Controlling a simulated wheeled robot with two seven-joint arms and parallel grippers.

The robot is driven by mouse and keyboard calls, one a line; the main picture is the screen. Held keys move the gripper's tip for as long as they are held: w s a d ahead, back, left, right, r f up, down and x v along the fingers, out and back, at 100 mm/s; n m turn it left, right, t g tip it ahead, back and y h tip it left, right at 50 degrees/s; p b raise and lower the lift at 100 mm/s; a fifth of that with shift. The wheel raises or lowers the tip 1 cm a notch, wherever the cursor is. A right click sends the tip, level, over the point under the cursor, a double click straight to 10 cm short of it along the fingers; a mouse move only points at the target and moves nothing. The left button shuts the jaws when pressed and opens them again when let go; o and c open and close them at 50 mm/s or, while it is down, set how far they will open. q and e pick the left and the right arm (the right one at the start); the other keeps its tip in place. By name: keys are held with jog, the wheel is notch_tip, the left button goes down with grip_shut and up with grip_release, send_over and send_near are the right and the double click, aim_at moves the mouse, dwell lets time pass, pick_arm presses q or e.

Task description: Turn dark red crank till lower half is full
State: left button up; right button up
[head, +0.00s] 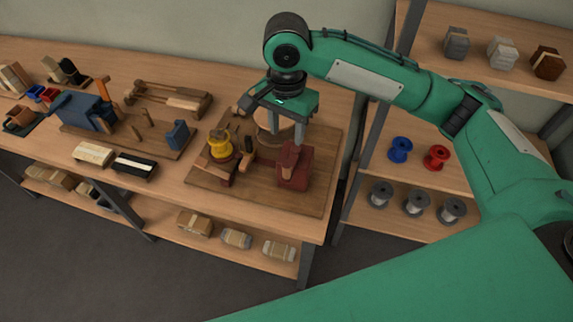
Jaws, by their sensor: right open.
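A dark red block-shaped mechanism (295,168) stands at the right of a brown wooden board on the workbench. I cannot clearly tell its crank handle from its body. A low dark red piece runs left from it toward a yellow spool (221,146). A round light wooden piece (268,130) stands behind, partly hidden by my gripper; I cannot make out how its lower half is filled. My right gripper (284,122) is open, above the board, with one finger reaching down just over the dark red block. Contact is unclear. My left gripper is out of view.
The wooden board (310,203) lies near the bench's right end. Right shelves hold blue, red and grey spools (436,157). My green arm crosses the right side.

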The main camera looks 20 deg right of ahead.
aim_at(287, 164)
notch_tip(287, 164, down, 13)
jog(key=shift+f+p, duration=0.15)
jog(key=shift+p, duration=0.45)
grip_shut()
